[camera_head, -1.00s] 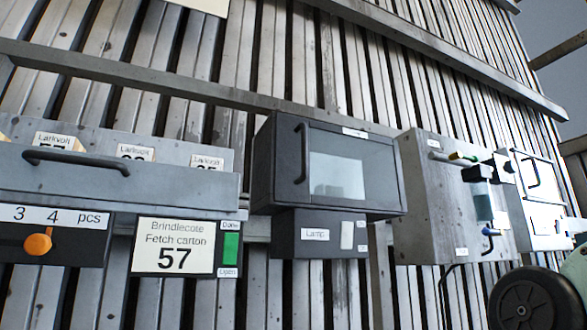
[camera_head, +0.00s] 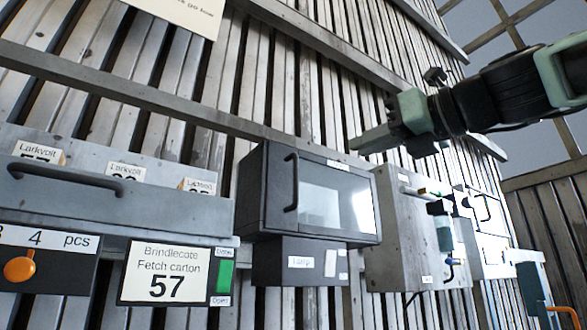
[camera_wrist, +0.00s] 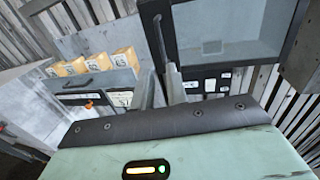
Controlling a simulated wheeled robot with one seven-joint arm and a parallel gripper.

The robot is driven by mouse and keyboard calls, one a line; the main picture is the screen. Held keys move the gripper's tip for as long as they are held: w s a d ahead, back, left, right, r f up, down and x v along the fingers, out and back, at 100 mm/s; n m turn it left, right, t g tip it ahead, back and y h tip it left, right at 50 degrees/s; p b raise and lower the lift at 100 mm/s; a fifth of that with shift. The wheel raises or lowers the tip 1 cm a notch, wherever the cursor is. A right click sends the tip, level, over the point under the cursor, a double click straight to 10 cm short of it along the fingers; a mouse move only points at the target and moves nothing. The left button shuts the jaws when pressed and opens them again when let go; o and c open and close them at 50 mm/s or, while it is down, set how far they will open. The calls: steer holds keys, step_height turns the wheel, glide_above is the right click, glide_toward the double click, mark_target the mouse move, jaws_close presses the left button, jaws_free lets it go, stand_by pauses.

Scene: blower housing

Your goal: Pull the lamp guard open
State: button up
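The lamp guard (camera_head: 327,200) is a dark box front with a clear window and a dark upright bar handle (camera_head: 292,182) at its left. It looks closed, above a dark panel labelled Lamp (camera_head: 300,262). My gripper (camera_head: 385,143) shows in the head view above and right of the guard, with empty fingers. In the wrist view its two fingers (camera_wrist: 162,88) stand apart with a narrow gap. There the guard's window (camera_wrist: 220,32) is at upper right, and its handle (camera_wrist: 159,42) appears just beyond the fingertips. I cannot tell the depth between them.
A grey bin with a long handle (camera_head: 70,178) and Larkvolt cartons is at left, above an orange knob (camera_head: 19,270) and a Fetch carton sign (camera_head: 160,273). A grey box (camera_head: 400,240) with fittings stands close right of the guard. Slatted wall lies behind.

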mark_target(298, 172)
steer(key=p+x, duration=0.6)
steer(key=x, duration=1)
steer(key=shift+w+a+f, duration=0.1)
steer(key=shift+w, duration=0.15)
steer(key=shift+c, duration=0.3)
jaws_close()
